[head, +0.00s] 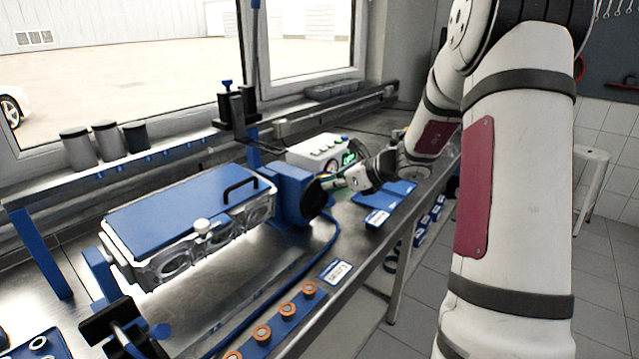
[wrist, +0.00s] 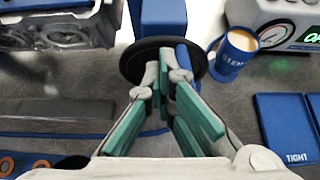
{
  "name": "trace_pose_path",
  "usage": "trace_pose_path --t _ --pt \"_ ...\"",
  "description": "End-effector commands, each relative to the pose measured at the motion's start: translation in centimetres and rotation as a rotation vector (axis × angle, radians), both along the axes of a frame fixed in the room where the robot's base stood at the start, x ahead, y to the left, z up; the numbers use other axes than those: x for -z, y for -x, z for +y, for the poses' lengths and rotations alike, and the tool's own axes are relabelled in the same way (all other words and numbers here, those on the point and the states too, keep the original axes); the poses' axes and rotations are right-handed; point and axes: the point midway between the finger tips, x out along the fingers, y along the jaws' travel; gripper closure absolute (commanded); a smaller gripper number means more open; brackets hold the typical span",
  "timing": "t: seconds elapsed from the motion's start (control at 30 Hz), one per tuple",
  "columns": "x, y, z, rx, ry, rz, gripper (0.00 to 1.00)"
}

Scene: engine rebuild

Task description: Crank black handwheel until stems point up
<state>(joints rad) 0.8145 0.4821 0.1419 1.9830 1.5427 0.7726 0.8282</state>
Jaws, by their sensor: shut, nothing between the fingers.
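The black handwheel (head: 312,199) sits on the right side of a blue gearbox (head: 290,183). In the wrist view the black handwheel (wrist: 133,66) is a disc partly hidden behind my fingers. A blue peg (wrist: 190,56) stands out beside its rim, just right of my fingertips. My gripper (head: 328,183) is at the wheel. In the wrist view my gripper (wrist: 166,72) has teal-padded fingers meeting at the tips, with nothing between them. I cannot tell if they touch the wheel. The engine part (head: 190,245) under a blue cover (head: 180,208) is left of the gearbox. I cannot make out stems.
A white gauge box (head: 322,150) stands behind the wheel. A blue mug (wrist: 232,57) is right of my fingers in the wrist view. A blue TIGHT tray (wrist: 286,128) lies on the bench. Orange-topped parts (head: 288,310) line the front edge.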

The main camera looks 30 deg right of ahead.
Motion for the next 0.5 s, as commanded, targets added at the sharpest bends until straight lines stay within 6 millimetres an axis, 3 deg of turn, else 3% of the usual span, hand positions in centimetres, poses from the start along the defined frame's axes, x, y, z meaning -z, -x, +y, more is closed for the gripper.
trace_pose_path --t 0.5 --pt "0.03 -0.31 -0.92 0.001 0.000 0.001 1.00"
